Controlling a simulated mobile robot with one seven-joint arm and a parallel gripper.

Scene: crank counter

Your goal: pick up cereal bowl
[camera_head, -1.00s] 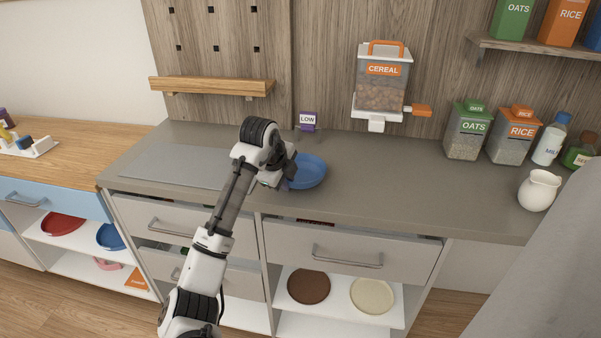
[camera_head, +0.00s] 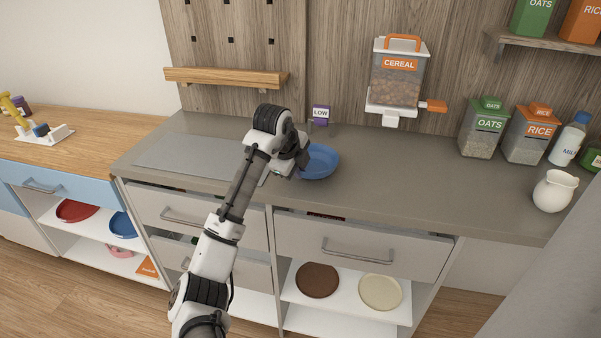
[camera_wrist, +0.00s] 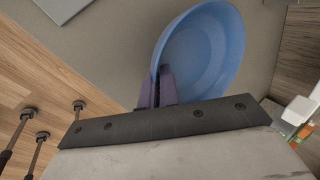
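The cereal bowl is a round blue bowl (camera_head: 320,161) at the middle of the grey counter, below the dispenser. It also shows in the wrist view (camera_wrist: 205,50), large and close. My gripper (camera_head: 297,172) is at the bowl's left near rim. In the wrist view its purple fingers (camera_wrist: 157,88) are close together with the bowl's rim between them, one finger inside and one outside. It looks shut on the rim. My wrist hides the bowl's left side in the head view. I cannot tell whether the bowl touches the counter.
A cereal dispenser (camera_head: 397,78) with an orange lever hangs on the wall behind. Oats (camera_head: 483,130) and rice (camera_head: 529,134) containers, a milk bottle (camera_head: 569,140) and a white jug (camera_head: 552,191) stand right. The counter (camera_head: 420,185) between is clear.

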